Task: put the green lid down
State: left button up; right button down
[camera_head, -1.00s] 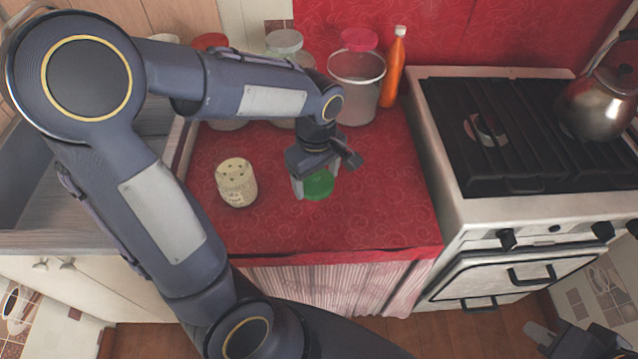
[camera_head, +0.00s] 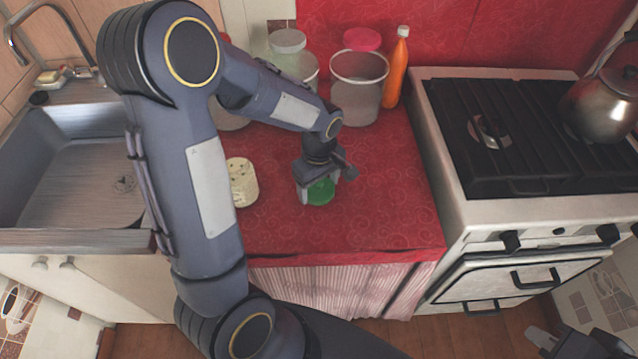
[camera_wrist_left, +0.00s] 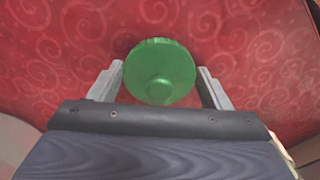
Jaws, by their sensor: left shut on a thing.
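The green lid (camera_head: 321,191) is round with a knob and is held low over the red oilcloth counter (camera_head: 390,220). My left gripper (camera_head: 319,194) is shut on the lid, pointing down. In the left wrist view the lid (camera_wrist_left: 160,65) sits between the two fingers, its knob facing the camera. I cannot tell whether the lid touches the cloth. Part of my right gripper (camera_head: 556,341) shows at the lower right corner; its jaws are not clear.
A cream jar (camera_head: 242,183) stands left of the lid, partly behind my arm. A clear container (camera_head: 357,88), an orange bottle (camera_head: 396,70) and lidded jars stand at the back. The stove (camera_head: 500,150) is to the right. The counter right of the lid is clear.

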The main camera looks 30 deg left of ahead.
aim_at(319, 183)
pick_arm(q)
jog(key=o, duration=0.9)
jog(key=shift+f, duration=0.1)
jog(key=shift+o, duration=0.2)
jog(key=shift+r+p, duration=0.3)
jog(key=shift+w+r, duration=0.1)
jog(key=shift+r, duration=0.3)
notch_tip(319, 183, up, 10)
jog(key=r+p, duration=0.1)
jog(key=s+d+r+m+t+h, duration=0.1)
jog(key=s+d+m+t+h, duration=0.1)
jog(key=s+m, duration=0.4)
jog(key=s+d+r+m+t+h, duration=0.1)
jog(key=s+m, duration=0.4)
jog(key=s, duration=0.6)
jog(key=r+t, duration=0.1)
jog(key=t, duration=0.1)
jog(key=shift+d+r+m+t+h, duration=0.25)
jog(key=shift+d+m+t+h, duration=0.05)
jog(key=shift+d+m+h, duration=0.1)
